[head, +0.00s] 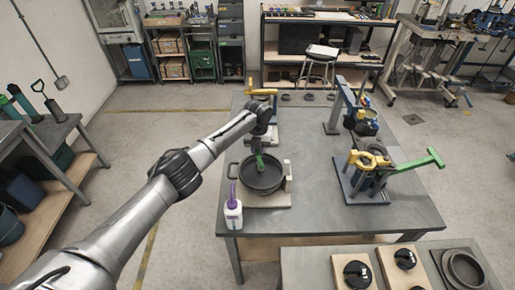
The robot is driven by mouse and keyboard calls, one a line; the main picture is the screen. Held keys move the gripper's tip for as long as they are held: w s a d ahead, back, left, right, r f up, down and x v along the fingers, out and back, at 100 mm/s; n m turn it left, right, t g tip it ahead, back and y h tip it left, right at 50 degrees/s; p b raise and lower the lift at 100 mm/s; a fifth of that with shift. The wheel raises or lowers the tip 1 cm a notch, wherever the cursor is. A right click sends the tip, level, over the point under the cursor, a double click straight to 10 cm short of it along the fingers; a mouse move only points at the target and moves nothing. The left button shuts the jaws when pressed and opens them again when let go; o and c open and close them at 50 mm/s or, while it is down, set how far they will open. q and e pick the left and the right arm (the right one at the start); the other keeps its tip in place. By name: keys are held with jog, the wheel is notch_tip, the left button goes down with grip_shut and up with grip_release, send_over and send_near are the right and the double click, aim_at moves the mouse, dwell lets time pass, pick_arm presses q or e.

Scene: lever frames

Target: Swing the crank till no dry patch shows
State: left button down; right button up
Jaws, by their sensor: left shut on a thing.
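A round black pan (270,184) sits on a pale base near the left front of the grey table. The pan's inside is dark and small, so I cannot tell wet from dry patches. My right gripper is not in view.
A white bottle with a purple top (233,213) stands just left of the pan's base. A device with yellow parts and a green lever (418,164) stands at the right, with a blue-armed one (345,95) behind. The table middle is clear.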

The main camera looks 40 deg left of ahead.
pick_arm(q)
jog(key=c, duration=1)
grip_release()
notch_tip(320, 180, up, 14)
jog(key=shift+p, duration=0.3)
jog(key=shift+f, duration=0.1)
